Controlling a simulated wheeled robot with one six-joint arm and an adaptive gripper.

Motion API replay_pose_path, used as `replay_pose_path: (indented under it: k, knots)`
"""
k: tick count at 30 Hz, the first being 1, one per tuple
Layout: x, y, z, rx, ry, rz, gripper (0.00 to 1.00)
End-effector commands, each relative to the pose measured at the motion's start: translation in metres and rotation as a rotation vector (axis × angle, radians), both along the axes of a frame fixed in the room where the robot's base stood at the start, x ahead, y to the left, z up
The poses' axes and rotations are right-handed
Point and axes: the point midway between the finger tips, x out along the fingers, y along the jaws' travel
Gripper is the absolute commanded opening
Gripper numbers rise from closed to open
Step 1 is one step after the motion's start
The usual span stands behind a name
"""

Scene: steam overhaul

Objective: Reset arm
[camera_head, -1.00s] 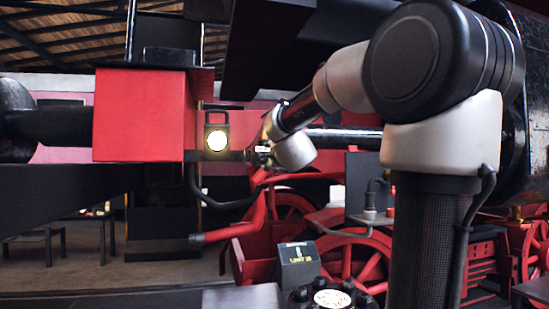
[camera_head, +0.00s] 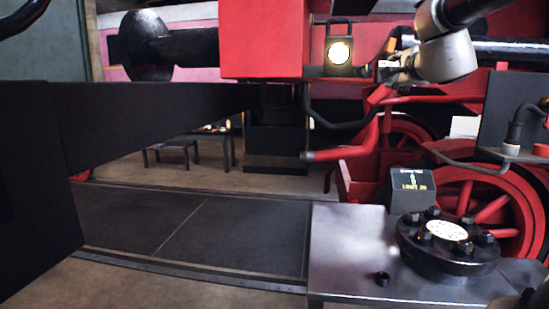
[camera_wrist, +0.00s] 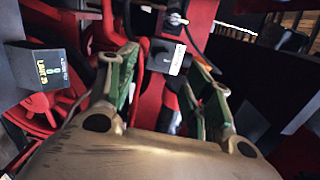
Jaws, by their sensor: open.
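A red part and a small dark box with a pale face (camera_wrist: 168,58) show beyond the fingers. My arm reaches in from the upper right of the head view, and most of it is out of frame.
The lantern (camera_head: 340,48) sits beside the red block (camera_head: 262,38). A metal table (camera_head: 350,255) at lower right bears a bolted round flange (camera_head: 447,262), a dark display box (camera_head: 412,190) and a loose nut (camera_head: 383,279). Red wheels stand behind. The floor at centre left is clear.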

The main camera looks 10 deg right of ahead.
Motion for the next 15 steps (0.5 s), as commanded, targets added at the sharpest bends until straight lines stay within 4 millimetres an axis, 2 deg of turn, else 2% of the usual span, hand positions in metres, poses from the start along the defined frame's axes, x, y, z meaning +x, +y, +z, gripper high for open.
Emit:
replay_pose_path:
  k: [2,5,6,8,9,11,12,15]
  knots:
    - [0.0,0.02,-0.029,-0.146,0.11,0.128,0.51]
    - [-0.026,0.05,-0.091,-0.401,0.313,0.354,0.51]
    - [-0.045,0.06,-0.116,-0.505,0.395,0.452,0.51]
    - [-0.079,0.072,-0.154,-0.651,0.516,0.598,0.51]
    - [-0.104,0.077,-0.176,-0.74,0.593,0.693,0.51]
    - [-0.144,0.079,-0.208,-0.866,0.706,0.825,0.51]
    - [-0.171,0.077,-0.226,-0.941,0.779,0.905,0.51]
    - [-0.233,0.066,-0.261,-1.105,0.942,1.074,0.51]
